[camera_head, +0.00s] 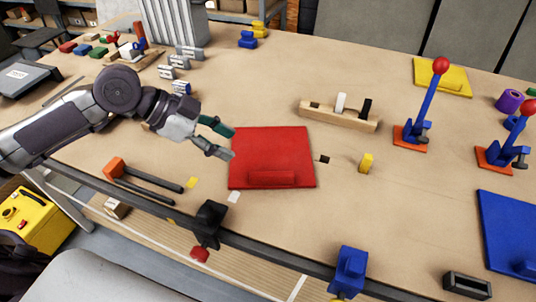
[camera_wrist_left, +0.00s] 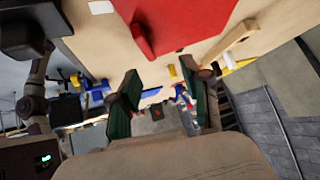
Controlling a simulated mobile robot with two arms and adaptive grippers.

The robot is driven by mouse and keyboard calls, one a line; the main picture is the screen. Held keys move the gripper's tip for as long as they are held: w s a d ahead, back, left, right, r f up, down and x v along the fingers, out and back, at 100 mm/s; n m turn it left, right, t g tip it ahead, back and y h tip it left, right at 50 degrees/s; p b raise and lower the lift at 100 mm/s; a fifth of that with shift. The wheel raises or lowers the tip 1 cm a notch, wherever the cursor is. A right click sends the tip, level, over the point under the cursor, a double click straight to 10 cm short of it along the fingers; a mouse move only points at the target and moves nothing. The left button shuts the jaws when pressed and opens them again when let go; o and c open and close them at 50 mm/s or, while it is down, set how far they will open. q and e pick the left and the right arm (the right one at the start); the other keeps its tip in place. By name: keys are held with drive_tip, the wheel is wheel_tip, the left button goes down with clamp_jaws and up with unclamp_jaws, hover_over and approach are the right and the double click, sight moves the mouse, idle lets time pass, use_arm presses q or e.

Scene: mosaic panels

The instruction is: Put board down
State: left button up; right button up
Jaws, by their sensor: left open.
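The red board (camera_head: 272,150) lies flat on the wooden table, left of the middle in the head view, with a raised red bar along its near edge. It also shows at the top of the left wrist view (camera_wrist_left: 180,20). My left gripper (camera_head: 224,142) is open, its green-padded fingers close to the board's left edge; I cannot tell whether they touch it. In the left wrist view the fingers (camera_wrist_left: 160,100) stand apart with nothing between them. My right gripper does not show.
A wooden block (camera_head: 318,113) with pegs stands behind the board. A small yellow piece (camera_head: 366,163) is right of it. Toggle clamps with red knobs (camera_head: 440,66) and a blue board (camera_head: 512,230) are at the right.

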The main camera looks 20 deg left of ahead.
sight(271, 174)
use_arm(q)
drive_tip(key=shift+g, duration=0.6)
drive_tip(key=x, duration=0.2)
drive_tip(key=s+p+x, duration=0.1)
drive_tip(key=x, duration=0.5)
drive_tip(key=shift+s+d, duration=0.35)
drive_tip(key=shift+d, duration=0.05)
drive_tip(key=shift+w+d+f+p, duration=0.2)
drive_tip(key=shift+d+f+p, duration=0.1)
drive_tip(key=shift+d+p, duration=0.25)
drive_tip(key=x, duration=0.1)
drive_tip(key=p+x, duration=0.1)
drive_tip(key=x, duration=0.1)
drive_tip(key=shift+w+d+f, duration=0.1)
drive_tip(key=shift+w+d, duration=0.2)
drive_tip(key=shift+w+d+f, duration=0.1)
drive_tip(key=shift+d+f, duration=0.1)
drive_tip(key=shift+f, duration=0.05)
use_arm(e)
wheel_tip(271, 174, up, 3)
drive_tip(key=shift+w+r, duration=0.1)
use_arm(q)
drive_tip(key=shift+c, duration=0.3)
clamp_jaws()
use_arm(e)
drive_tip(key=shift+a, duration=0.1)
